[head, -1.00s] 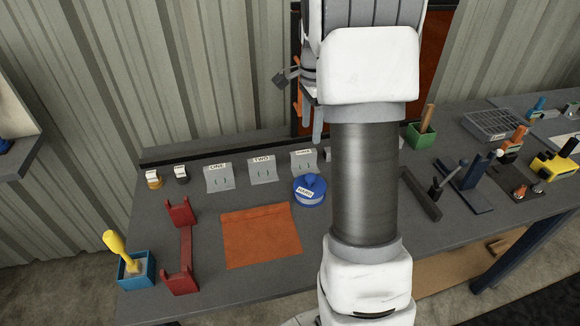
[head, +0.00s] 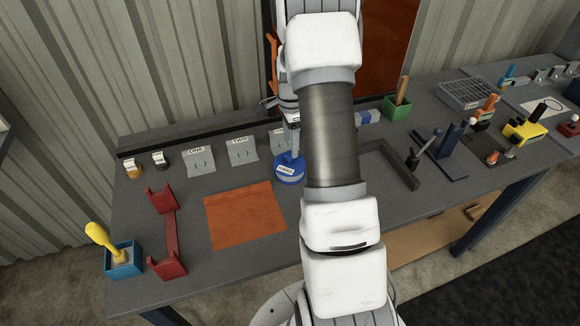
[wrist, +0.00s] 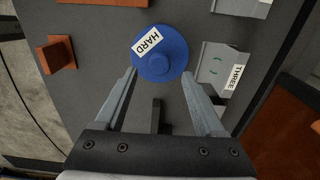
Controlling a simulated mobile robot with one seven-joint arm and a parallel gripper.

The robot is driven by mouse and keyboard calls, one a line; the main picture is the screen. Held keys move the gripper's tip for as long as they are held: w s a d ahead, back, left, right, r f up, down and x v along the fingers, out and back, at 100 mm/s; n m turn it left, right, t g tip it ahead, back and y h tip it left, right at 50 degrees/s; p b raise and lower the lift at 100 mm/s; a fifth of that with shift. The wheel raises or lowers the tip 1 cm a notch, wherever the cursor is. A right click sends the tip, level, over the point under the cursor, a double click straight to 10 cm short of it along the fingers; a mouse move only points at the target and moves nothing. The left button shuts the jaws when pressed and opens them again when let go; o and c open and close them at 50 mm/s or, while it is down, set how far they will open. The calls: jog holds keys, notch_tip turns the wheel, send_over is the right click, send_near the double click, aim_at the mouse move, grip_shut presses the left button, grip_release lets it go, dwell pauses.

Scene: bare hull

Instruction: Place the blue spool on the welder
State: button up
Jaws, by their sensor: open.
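The blue spool (head: 284,178), a round blue piece with a knob and a white label reading HARD, stands on the grey bench just right of the orange mat. In the wrist view the blue spool (wrist: 176,58) lies ahead of my gripper (wrist: 160,76). My gripper is open, its two fingertips apart at the spool's near edge, with nothing held. In the head view my gripper (head: 291,138) is right above the spool, partly hidden by my arm. I cannot pick out the welder for certain; my arm hides part of the bench.
Metal plates labelled ONE (head: 199,161) and TWO (head: 242,151) stand along the back; THREE (wrist: 216,66) is close beside the spool. A red stand (head: 170,235) and blue box (head: 123,262) are left. A green box (head: 397,108) and several tools stand right. The orange mat (head: 245,218) is empty.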

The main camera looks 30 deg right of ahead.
aim_at(290, 164)
notch_tip(290, 164, down, 5)
jog(key=shift+a+p, duration=0.15)
jog(key=shift+p, duration=0.3)
jog(key=shift+c, duration=0.3)
grip_shut()
jog(key=shift+r, duration=0.1)
dwell(0.8)
